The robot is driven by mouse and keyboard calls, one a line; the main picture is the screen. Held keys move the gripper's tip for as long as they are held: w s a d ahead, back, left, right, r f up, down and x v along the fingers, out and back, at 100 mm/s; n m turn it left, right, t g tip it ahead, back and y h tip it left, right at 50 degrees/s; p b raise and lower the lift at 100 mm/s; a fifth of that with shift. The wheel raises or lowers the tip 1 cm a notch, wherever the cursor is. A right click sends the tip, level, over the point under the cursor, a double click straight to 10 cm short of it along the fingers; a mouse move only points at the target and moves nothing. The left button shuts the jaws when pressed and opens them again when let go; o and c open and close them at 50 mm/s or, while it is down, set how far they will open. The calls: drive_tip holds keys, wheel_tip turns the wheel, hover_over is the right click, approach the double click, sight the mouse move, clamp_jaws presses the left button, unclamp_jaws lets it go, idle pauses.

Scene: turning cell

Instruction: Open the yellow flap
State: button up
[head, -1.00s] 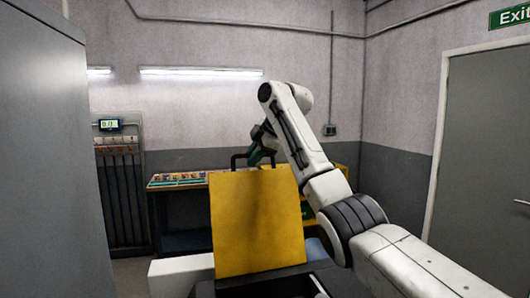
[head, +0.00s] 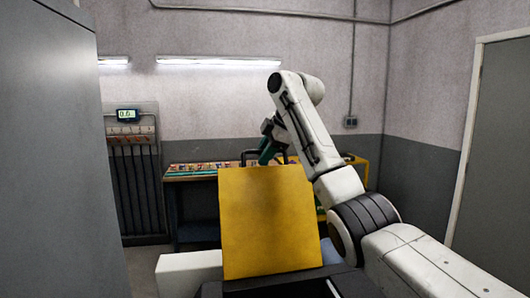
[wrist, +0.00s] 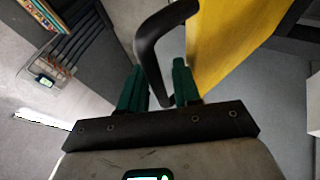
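The yellow flap (head: 268,220) stands raised and near upright in the middle of the head view, its broad face toward me. Its black handle (head: 248,156) sticks up from the top edge. My gripper (head: 266,152) is at that handle, behind the flap's top edge and partly hidden by my arm. The flap (wrist: 225,40) shows at the upper right there.
A dark box opening (head: 290,288) lies below the flap. A workbench with small parts (head: 190,172) stands behind. A grey cabinet (head: 60,150) fills the left side. A rack (head: 133,185) hangs on the back wall, and a grey door (head: 495,150) is at the right.

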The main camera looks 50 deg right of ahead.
drive_tip(key=shift+o, duration=0.6)
drive_tip(key=shift+r, duration=0.1)
drive_tip(key=b+v, duration=0.2)
drive_tip(key=v, duration=0.8)
drive_tip(key=shift+s+r+b, duration=0.2)
drive_tip(key=shift+r+b, duration=0.1)
drive_tip(key=shift+b, duration=0.05)
